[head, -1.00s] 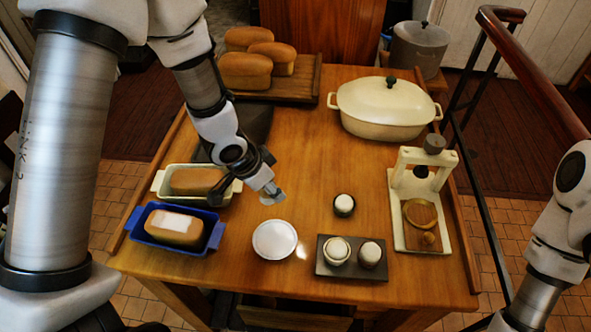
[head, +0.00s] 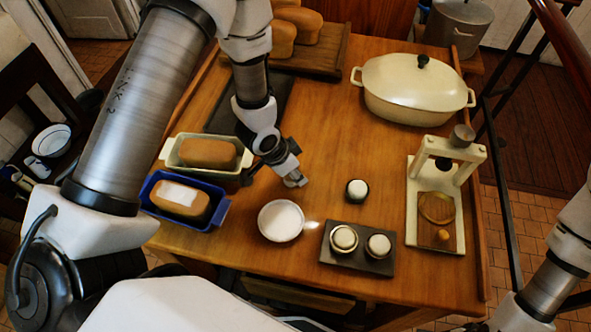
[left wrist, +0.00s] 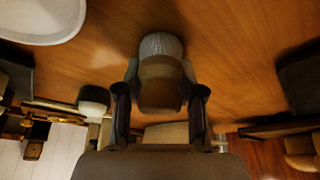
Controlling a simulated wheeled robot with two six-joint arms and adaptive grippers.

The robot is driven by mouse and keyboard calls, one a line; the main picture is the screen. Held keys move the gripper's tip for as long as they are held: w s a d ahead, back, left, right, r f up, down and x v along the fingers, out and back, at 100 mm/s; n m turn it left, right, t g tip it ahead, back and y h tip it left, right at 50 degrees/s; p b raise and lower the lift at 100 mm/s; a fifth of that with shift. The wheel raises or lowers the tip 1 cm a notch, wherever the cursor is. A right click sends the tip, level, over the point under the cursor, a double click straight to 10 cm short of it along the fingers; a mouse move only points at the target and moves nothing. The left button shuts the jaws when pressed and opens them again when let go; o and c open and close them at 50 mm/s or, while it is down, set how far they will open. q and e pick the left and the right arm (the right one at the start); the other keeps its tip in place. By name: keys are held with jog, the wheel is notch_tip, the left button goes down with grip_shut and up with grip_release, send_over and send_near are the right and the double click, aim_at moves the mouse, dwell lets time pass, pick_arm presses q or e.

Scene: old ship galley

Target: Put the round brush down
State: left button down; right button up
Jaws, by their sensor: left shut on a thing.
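My left gripper (head: 284,166) reaches down over the middle of the table, behind and slightly right of a white round dish (head: 281,220). It is shut on the round brush (head: 296,180), whose pale end points down near the tabletop. In the left wrist view the brush (left wrist: 161,72) sits between the two fingers (left wrist: 160,100), dark body with a light textured end. I cannot tell whether the brush touches the wood. My right gripper is out of view; only part of my right arm shows at the right edge.
A blue loaf tin (head: 219,214) and a cream tin (head: 168,151) stand left. A small dark jar (head: 357,190), a dark tray (head: 385,268) with two jars, and a cream press (head: 413,225) stand right. A lidded pot (head: 410,90) is behind. Bare wood lies around the gripper.

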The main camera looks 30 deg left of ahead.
pick_arm(q)
jog(key=shift+s+f, duration=0.1)
jog(key=shift+f, duration=0.15)
jog(key=c, duration=0.7)
grip_release()
jog(key=shift+w, duration=0.2)
jog(key=shift+s+r, duration=0.1)
jog(key=shift+r, duration=0.15)
jog(key=b+v, duration=0.1)
jog(key=v, duration=1.1)
jog(key=shift+b, duration=0.4)
